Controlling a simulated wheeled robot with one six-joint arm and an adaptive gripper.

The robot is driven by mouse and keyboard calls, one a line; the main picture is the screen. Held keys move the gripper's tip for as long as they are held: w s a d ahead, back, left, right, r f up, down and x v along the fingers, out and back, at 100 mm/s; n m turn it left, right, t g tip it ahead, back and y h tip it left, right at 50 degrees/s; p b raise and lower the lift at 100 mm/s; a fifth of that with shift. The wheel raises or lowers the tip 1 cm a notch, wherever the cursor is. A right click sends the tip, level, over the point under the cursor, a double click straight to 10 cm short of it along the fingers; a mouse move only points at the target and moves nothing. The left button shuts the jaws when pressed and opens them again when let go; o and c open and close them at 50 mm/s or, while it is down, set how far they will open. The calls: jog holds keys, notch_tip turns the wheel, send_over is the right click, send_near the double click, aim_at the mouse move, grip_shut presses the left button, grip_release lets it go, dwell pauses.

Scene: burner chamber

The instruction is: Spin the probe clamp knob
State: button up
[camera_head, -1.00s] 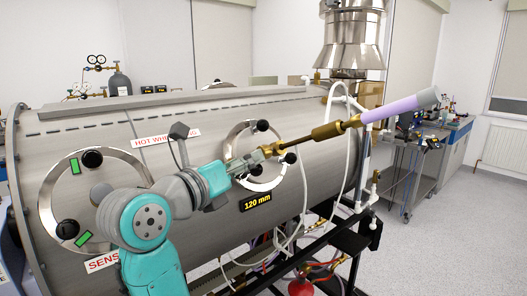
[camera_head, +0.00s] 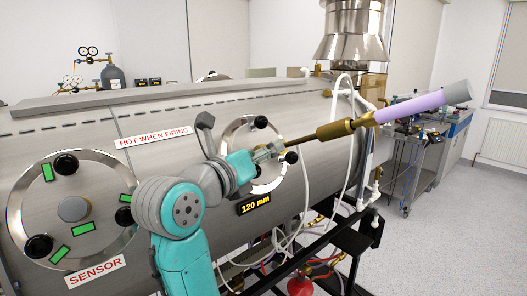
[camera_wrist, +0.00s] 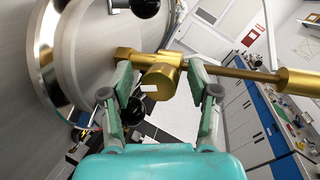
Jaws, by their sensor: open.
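The brass clamp knob (camera_wrist: 160,82) is a short cylinder with a small white mark on its face, seen in the wrist view. My open gripper (camera_wrist: 158,75) has one finger on each side of it. A gap shows by the left finger; contact at the right finger is unclear. In the head view my gripper (camera_head: 270,152) is in front of the round steel flange (camera_head: 238,135), and the knob is hidden or too small to tell. The probe (camera_head: 335,130) runs from there up to the right, with a thin rod, brass body and lilac grey-tipped end.
The flange carries black knobs (camera_head: 261,122) around its rim, close to my fingers. A second flange (camera_head: 20,200) above the SENSOR label (camera_head: 95,271) is at left. White hoses (camera_head: 352,150) hang at right beside the black frame. Open floor (camera_head: 450,220) lies right.

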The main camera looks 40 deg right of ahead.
grip_shut()
jog(key=shift+m, duration=0.5)
jog(key=shift+o, duration=2.2)
grip_release()
jog(key=shift+a, duration=0.1)
jog(key=shift+v, duration=2.9)
jog(key=shift+f, duration=0.1)
